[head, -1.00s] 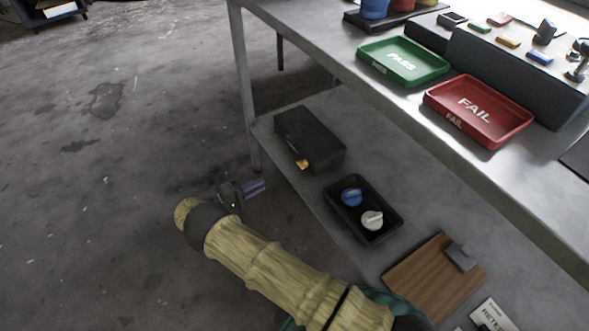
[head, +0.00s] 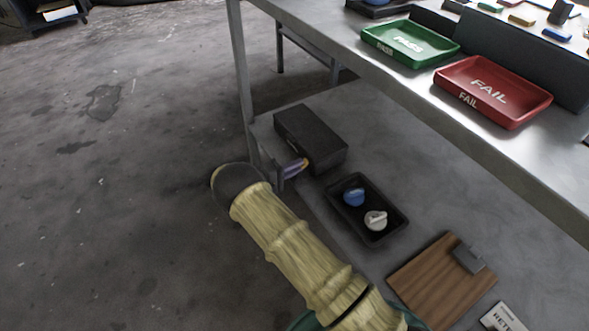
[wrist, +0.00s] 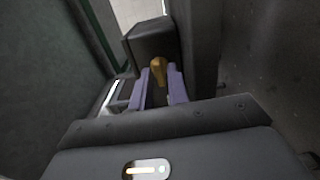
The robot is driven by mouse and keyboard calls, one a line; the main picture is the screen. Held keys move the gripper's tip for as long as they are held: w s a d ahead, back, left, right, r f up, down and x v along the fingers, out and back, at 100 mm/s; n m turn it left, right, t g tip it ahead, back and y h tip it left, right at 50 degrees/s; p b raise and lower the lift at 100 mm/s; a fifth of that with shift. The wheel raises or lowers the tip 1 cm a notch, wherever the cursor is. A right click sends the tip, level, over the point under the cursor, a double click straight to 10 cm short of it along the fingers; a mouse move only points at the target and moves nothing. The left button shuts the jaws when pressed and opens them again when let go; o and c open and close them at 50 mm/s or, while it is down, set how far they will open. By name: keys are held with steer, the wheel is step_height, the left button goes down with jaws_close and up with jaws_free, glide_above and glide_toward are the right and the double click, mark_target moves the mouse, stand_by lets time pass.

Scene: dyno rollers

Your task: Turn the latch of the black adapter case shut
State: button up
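The black adapter case (head: 312,135) lies on the lower shelf at its left end. It also shows in the wrist view (wrist: 150,40). Its orange-gold latch (wrist: 158,70) sticks out from the case's front side toward my gripper. My gripper (head: 299,167) is at that side of the case. In the wrist view its two purple fingers (wrist: 158,82) stand apart, one on each side of the latch. The latch shows in the gap at the fingertips; whether either finger touches it I cannot tell. In the head view the fingers mostly hide the latch.
A black tray (head: 388,238) with a blue knob (head: 354,196) and a white knob (head: 376,220) sits right of the case. A clipboard (head: 432,280) lies nearer. The table top with the green PASS tray (head: 385,49) and red FAIL tray (head: 470,103) overhangs the shelf. A table leg (head: 239,75) stands close left.

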jaws_close()
steer(key=shift+a+r+n+p, duration=0.1)
steer(key=shift+n+p, duration=0.3)
steer(key=shift+n, duration=0.1)
steer(key=shift+n+p, duration=0.65)
steer(key=shift+n, duration=0.25)
steer(key=n+p, duration=0.2)
steer(key=n, duration=0.3)
steer(key=n+p, duration=0.1)
steer(key=n, duration=0.4)
steer(key=shift+n, duration=0.4)
steer(key=n+p, duration=0.1)
steer(key=n, duration=0.3)
steer(key=shift+a+n, duration=0.1)
steer(key=shift+n, duration=0.2)
